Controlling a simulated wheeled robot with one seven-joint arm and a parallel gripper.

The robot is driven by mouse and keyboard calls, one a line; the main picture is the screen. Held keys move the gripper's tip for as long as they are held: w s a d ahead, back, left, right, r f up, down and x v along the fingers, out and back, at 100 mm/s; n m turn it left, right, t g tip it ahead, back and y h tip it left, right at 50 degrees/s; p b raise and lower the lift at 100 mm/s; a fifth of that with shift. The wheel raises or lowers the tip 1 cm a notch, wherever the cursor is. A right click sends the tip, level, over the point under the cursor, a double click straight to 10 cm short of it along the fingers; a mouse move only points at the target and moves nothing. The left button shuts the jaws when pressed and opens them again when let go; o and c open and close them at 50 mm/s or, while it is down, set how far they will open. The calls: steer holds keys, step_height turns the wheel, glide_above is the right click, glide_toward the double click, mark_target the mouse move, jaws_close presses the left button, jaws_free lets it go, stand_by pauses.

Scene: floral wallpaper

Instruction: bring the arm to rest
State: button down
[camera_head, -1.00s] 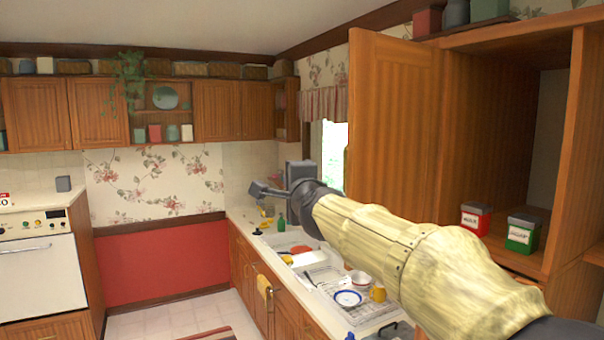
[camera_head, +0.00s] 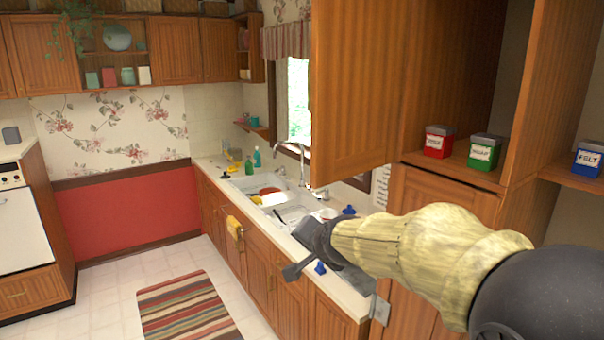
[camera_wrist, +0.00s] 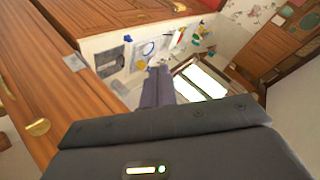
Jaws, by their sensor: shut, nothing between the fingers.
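My arm reaches in from the right in the head view, with its pale sleeve and dark wrist in front of the counter (camera_head: 338,298). My gripper (camera_head: 292,271) is at the arm's left end, in front of the counter edge and lower cabinets. In the wrist view my gripper (camera_wrist: 160,72) shows its dark fingers together, with nothing between them. The picture does not show it touching anything.
An open cabinet door (camera_head: 355,90) stands above my arm. A red canister (camera_head: 438,142), a green canister (camera_head: 484,152) and a blue canister (camera_head: 588,158) stand on shelves at right. The sink (camera_head: 265,182) lies beyond my gripper. The floor by the striped rug (camera_head: 190,308) is clear.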

steer(key=s+d+f+n+g+h+b, duration=0.1)
steer(key=s+d+f+n+g+b, duration=0.1)
steer(key=s+d+f, duration=0.2)
steer(key=s+d+f+n+g+h+b, duration=0.1)
steer(key=s+d+f, duration=0.4)
steer(key=s+f, duration=0.6)
steer(key=s+d+f+n+g+h+b, duration=0.1)
steer(key=s+d+f+n+g+b, duration=0.1)
steer(key=s+f, duration=0.5)
step_height(320, 180, down, 4)
steer(key=d+n+g, duration=0.1)
steer(key=d+g, duration=0.1)
steer(key=g, duration=0.1)
steer(key=shift+s+d+f+b, duration=0.25)
steer(key=shift+d+b, duration=0.05)
steer(key=shift+b, duration=0.05)
